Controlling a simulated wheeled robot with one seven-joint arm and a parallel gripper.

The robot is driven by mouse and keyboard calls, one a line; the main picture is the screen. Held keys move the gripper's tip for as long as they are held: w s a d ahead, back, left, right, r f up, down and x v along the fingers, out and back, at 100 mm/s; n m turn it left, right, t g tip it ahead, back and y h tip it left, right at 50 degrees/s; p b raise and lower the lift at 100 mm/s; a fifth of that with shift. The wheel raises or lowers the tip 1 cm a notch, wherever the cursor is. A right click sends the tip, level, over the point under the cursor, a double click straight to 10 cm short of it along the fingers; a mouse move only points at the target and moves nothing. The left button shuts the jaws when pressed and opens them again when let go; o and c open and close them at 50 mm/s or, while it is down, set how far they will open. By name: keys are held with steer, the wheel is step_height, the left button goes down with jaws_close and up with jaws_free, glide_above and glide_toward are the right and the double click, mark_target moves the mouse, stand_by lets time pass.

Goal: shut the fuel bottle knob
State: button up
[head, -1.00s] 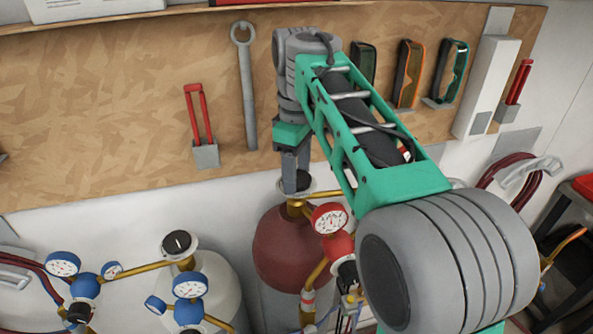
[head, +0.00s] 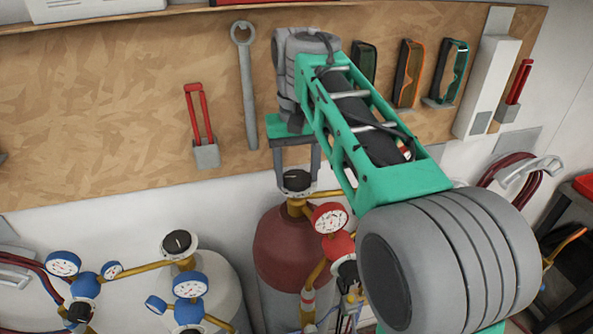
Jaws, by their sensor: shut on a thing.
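The red fuel bottle (head: 290,250) stands below the pegboard, with a brass valve on top. Its black fuel bottle knob (head: 296,181) has a pale mark on top and faces up. My gripper (head: 298,178) points down from above, its two fingers on the left and right sides of the knob, shut on it. The lower finger ends and the exact contact are small in this view. My green and grey arm hides part of the area to the right of the bottle.
A pale bottle (head: 212,282) with its own black knob (head: 177,243) and blue gauges stands to the left. A red-rimmed gauge (head: 329,219) sits close to the right of the fuel bottle's valve. The pegboard (head: 120,120) with hanging tools is just behind my gripper.

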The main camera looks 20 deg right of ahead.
steer(key=m, duration=0.4)
steer(key=shift+m, duration=0.3)
steer(key=m, duration=0.3)
steer(key=shift+m, duration=0.4)
steer(key=m, duration=0.3)
steer(key=shift+m, duration=2.1)
steer(key=o, duration=1.4)
steer(key=shift+a, duration=0.1)
